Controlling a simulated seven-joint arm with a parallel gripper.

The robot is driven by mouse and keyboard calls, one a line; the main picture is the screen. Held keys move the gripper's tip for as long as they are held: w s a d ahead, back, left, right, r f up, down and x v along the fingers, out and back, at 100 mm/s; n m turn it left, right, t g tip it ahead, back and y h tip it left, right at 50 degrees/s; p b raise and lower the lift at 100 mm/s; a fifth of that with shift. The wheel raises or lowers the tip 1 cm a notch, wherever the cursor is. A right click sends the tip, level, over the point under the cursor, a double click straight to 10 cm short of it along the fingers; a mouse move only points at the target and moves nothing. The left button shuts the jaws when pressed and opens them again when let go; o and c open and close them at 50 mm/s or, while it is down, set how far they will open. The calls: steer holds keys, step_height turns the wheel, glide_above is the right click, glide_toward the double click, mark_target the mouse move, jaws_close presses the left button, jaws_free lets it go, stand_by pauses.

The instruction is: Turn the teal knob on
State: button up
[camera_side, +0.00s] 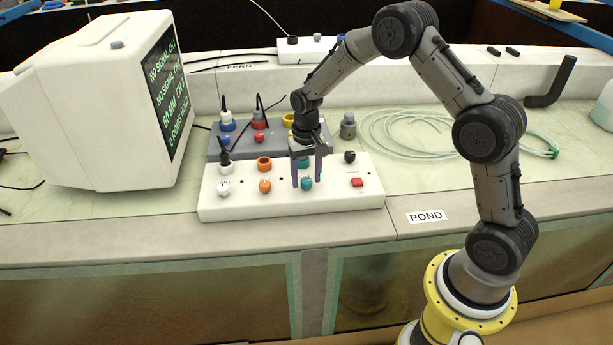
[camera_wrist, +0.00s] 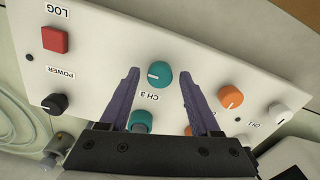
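The teal knob (camera_side: 307,183) is on the front row of a white control box (camera_side: 240,207). In the wrist view the teal knob (camera_wrist: 159,74) has a white pointer mark toward the picture's left and a "CH 3" label beside it. My gripper (camera_side: 307,178) points down over it, with purple-grey fingers. In the wrist view my gripper (camera_wrist: 159,78) is open, one finger on each side of the knob with a visible gap on both sides. A second teal part (camera_wrist: 141,120) behind the knob is partly hidden by the gripper.
Orange (camera_wrist: 230,97) and white (camera_wrist: 278,112) knobs sit beside the teal one. A red button (camera_side: 357,182) and black power knob (camera_side: 350,157) are at the box's right end. A grey box (camera_side: 213,148) with plugs stands behind, a monitor (camera_side: 95,105) left, coiled tubing (camera_side: 400,135) right.

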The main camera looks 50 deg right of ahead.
stand_by(0.3)
step_height(320, 180, up, 14)
stand_by(0.5)
steer(key=shift+f, duration=0.1)
step_height(320, 180, up, 10)
steer(key=t, duration=0.2)
glide_above(306, 180)
steer(key=s+a, duration=0.3)
steer(key=s, duration=0.1)
steer(key=s+a+r+n+t, duration=0.2)
steer(key=s+r, duration=0.4)
steer(key=s, duration=0.3)
steer(key=s+a+f+n, duration=0.1)
steer(key=s+f+n, duration=0.1)
steer(key=s, duration=0.6)
steer(key=s+a+f+n+t, duration=0.1)
steer(key=s+f, duration=0.3)
steer(key=s, duration=0.4)
steer(key=shift+f+n+t, duration=0.3)
steer(key=shift+f+n, duration=0.1)
steer(key=shift+n, duration=0.2)
